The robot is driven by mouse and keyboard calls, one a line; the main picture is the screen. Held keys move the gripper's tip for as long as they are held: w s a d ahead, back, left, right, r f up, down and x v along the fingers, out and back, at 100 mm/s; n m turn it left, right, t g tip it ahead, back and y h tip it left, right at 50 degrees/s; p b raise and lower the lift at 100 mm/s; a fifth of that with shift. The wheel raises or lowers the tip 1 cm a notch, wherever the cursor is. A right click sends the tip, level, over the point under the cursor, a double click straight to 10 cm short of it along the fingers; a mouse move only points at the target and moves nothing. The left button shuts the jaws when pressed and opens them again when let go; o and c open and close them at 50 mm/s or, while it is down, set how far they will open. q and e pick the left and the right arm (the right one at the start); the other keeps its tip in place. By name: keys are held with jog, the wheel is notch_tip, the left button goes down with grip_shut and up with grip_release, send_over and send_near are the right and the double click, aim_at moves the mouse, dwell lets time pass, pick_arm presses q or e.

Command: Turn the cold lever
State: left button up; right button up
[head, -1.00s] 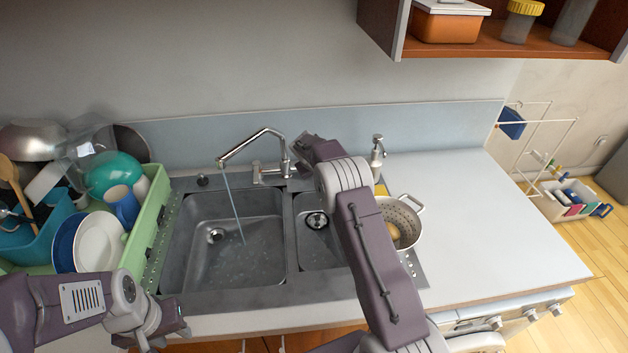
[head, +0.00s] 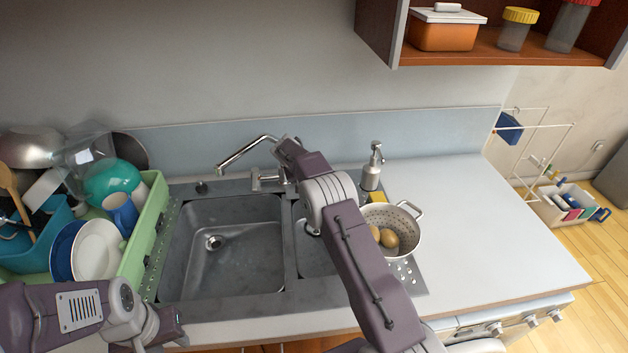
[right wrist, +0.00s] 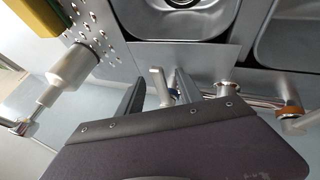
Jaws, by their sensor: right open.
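The chrome faucet (head: 245,153) stands behind the sink, its spout over the left basin with no water running. In the right wrist view a grey lever (right wrist: 158,80) of the faucet shows between the two fingers of my right gripper (right wrist: 158,88). The gripper is open; whether a finger touches the lever I cannot tell. In the head view my right gripper (head: 284,152) is at the faucet's right side and hides the lever there. My left gripper (head: 168,326) is low at the left, in front of the sink; its jaw opening is not clear.
A soap dispenser (head: 371,170) stands right of the faucet, near a yellow sponge (head: 377,199). A colander (head: 405,220) holds brown round items. A green dish rack (head: 150,225) is at the left. The white counter (head: 480,235) at the right is clear.

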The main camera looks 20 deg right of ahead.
jog(key=shift+s+a+r, duration=0.15)
jog(key=shift+r, duration=0.2)
jog(key=shift+r, duration=0.1)
jog(key=shift+p+v, duration=0.35)
jog(key=shift+v, duration=2.6)
